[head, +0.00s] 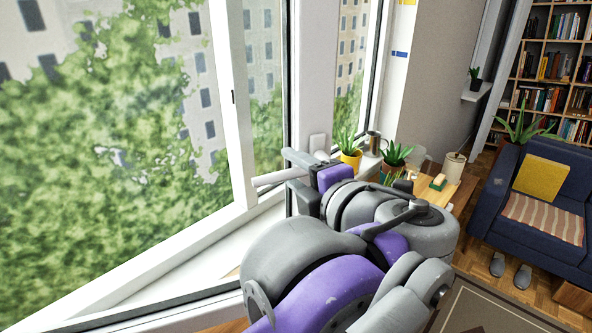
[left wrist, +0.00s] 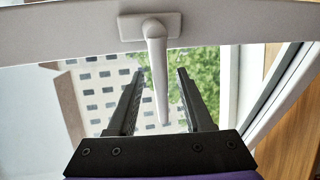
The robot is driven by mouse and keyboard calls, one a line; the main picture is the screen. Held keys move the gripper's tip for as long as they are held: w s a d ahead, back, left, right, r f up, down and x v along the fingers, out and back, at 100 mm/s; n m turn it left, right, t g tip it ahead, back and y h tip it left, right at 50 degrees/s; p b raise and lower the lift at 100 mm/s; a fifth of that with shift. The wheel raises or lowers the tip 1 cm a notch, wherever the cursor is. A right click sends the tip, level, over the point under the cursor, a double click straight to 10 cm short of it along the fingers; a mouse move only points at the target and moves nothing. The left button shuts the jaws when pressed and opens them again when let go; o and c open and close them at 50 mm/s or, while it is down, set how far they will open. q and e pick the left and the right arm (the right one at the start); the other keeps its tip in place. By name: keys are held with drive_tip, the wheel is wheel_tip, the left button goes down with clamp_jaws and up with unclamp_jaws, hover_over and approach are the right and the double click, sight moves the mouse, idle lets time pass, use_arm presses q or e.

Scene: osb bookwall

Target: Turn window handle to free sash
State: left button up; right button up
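The white window handle (left wrist: 156,75) hangs from its small base plate (left wrist: 150,26) on the white frame bar in the left wrist view. Its lever points toward my left gripper (left wrist: 163,75), whose two dark fingers are apart, one on each side of the lever. Gaps show on both sides, so the fingers do not grip it. In the head view the handle (head: 278,177) is a pale bar reaching left from between the fingers of my left gripper (head: 293,174). The window sash (head: 236,110) looks closed, though its seam is partly hidden. My right gripper is not in view.
A wooden table (head: 462,196) and a blue sofa (head: 497,200) stand farther right. The left sill (head: 200,262) is clear.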

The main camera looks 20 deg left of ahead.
use_arm(q)
drive_tip(key=shift+d, duration=0.1)
drive_tip(key=v, duration=1)
drive_tip(key=shift+s+d, duration=0.2)
drive_tip(key=shift+s, duration=0.05)
